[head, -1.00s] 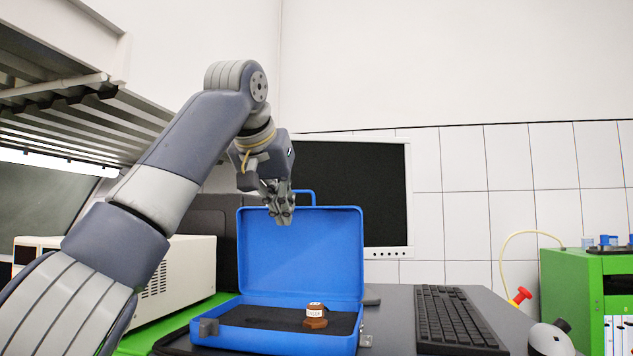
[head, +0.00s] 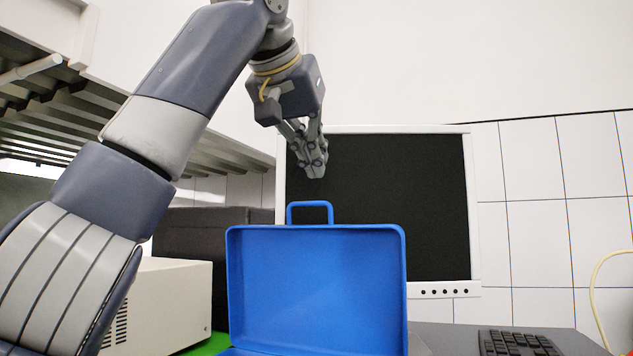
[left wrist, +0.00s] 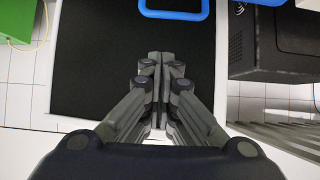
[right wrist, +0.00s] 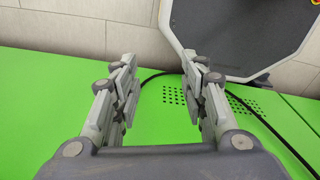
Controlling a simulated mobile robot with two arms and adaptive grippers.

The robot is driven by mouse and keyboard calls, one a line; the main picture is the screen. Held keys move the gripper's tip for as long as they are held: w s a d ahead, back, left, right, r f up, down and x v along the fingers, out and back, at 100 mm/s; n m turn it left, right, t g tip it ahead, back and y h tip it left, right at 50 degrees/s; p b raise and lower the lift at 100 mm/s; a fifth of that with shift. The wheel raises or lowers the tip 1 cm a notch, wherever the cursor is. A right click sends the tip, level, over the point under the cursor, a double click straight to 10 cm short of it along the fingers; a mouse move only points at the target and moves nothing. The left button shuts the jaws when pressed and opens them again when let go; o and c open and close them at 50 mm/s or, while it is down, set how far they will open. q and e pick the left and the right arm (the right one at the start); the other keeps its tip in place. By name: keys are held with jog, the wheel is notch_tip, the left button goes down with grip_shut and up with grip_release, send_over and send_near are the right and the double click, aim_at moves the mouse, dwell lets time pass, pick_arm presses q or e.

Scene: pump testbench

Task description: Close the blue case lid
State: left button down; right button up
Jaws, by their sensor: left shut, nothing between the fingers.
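The blue case lid (head: 315,285) stands open, upright, with its inner side facing me in the head view. Its handle (head: 310,203) sticks up from the top edge; it also shows in the left wrist view (left wrist: 175,15). The case's lower part is mostly below the head picture. My left gripper (head: 315,172) is shut and empty, its fingertips pointing down above the handle, apart from it in the picture. It also shows in the left wrist view (left wrist: 160,58). My right gripper (right wrist: 160,70) is open and empty above a green surface, seen only in the right wrist view.
A monitor (head: 400,210) stands behind the lid. A white instrument box (head: 165,300) is at left, beside a dark box (head: 195,250). A keyboard (head: 515,342) lies at right. In the right wrist view, a black cable (right wrist: 265,120) crosses the green surface (right wrist: 50,110).

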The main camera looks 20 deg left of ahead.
aim_at(316, 203)
pick_arm(q)
jog(key=x, duration=0.6)
jog(key=shift+a+r+p, duration=0.1)
jog(key=shift+p, duration=0.2)
jog(key=shift+s+f, duration=0.15)
jog(key=shift+f, duration=0.1)
jog(key=s, duration=0.3)
jog(key=shift+s, duration=0.35)
jog(key=shift+s+f, duration=0.1)
jog(key=shift+f, duration=0.05)
jog(key=shift+w+f, duration=0.15)
jog(key=shift+w, duration=0.15)
pick_arm(e)
jog(key=shift+w+a+r, duration=0.2)
jog(key=shift+w+r, duration=0.2)
jog(key=shift+w, duration=0.2)
pick_arm(q)
jog(key=shift+s, duration=0.2)
pick_arm(e)
jog(key=shift+d+f, duration=0.1)
